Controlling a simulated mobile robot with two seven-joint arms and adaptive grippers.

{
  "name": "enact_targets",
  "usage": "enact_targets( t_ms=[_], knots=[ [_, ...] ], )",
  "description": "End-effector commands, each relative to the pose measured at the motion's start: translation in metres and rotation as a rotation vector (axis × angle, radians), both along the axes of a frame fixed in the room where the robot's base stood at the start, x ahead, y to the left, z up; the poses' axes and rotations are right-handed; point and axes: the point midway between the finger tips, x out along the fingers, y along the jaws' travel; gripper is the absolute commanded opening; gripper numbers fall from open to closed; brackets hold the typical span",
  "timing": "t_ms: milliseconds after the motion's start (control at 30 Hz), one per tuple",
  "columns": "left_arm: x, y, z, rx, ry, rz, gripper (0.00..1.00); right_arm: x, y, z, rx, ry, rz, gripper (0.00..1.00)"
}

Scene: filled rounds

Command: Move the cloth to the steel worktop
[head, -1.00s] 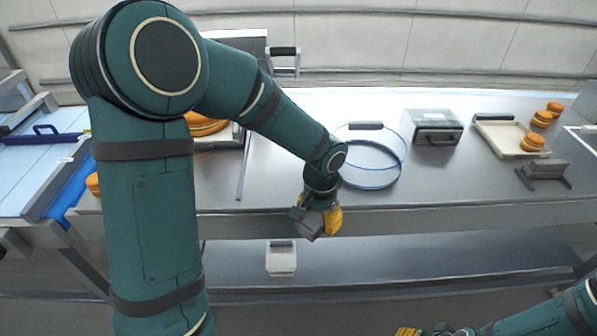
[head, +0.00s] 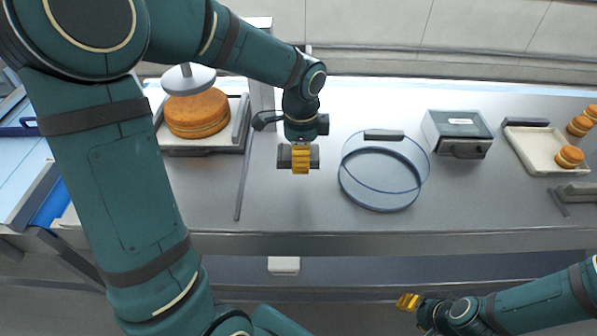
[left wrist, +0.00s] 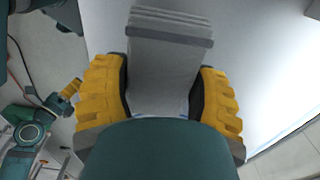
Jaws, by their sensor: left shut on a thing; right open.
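The grey folded cloth (head: 285,157) is between the fingers of my left gripper (head: 300,162). In the left wrist view the cloth (left wrist: 168,62) looks like a flat folded stack with a darker band across it, and both yellow fingers of my left gripper (left wrist: 165,100) flank it. My left gripper is shut on the cloth, over the steel worktop (head: 290,212). I cannot tell whether the cloth touches the surface. My right gripper (head: 408,302) is open and empty, low in front of the worktop.
A round cake (head: 196,112) on a pale board stands left of my left gripper. A clear blue-rimmed ring (head: 384,208) stands to its right, then a grey box (head: 457,135) and a tray (head: 530,142) with small filled rounds. Bare steel lies in front of the left gripper.

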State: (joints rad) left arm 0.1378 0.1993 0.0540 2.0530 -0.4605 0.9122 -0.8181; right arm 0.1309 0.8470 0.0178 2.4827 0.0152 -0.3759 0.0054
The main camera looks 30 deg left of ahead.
Motion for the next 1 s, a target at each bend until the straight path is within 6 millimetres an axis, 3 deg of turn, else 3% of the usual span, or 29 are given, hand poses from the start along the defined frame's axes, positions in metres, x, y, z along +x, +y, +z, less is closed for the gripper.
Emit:
enact_targets(
  t_ms=[133, 400, 633, 833, 1000],
  knots=[
    [-0.001, 0.0, -0.011, 0.0, 0.004, 0.0, 0.27, 0.0, 0.0, -0.002, 0.0, 0.0, 0.0, 0.47],
    [-0.001, 0.0, -0.056, 0.0, 0.004, 0.001, 0.27, 0.0, 0.0, -0.011, -0.002, 0.0, 0.0, 0.47],
    [0.0, 0.0, -0.072, 0.0, 0.001, 0.0, 0.27, -0.001, 0.001, -0.013, -0.002, 0.003, 0.002, 0.47],
    [-0.001, 0.0, -0.099, 0.0, 0.004, 0.001, 0.27, -0.002, 0.001, -0.018, 0.0, 0.006, 0.004, 0.47],
    [0.0, 0.0, -0.101, 0.0, 0.0, 0.001, 0.27, -0.003, 0.001, -0.017, 0.0, 0.007, 0.005, 0.47]
  ],
)
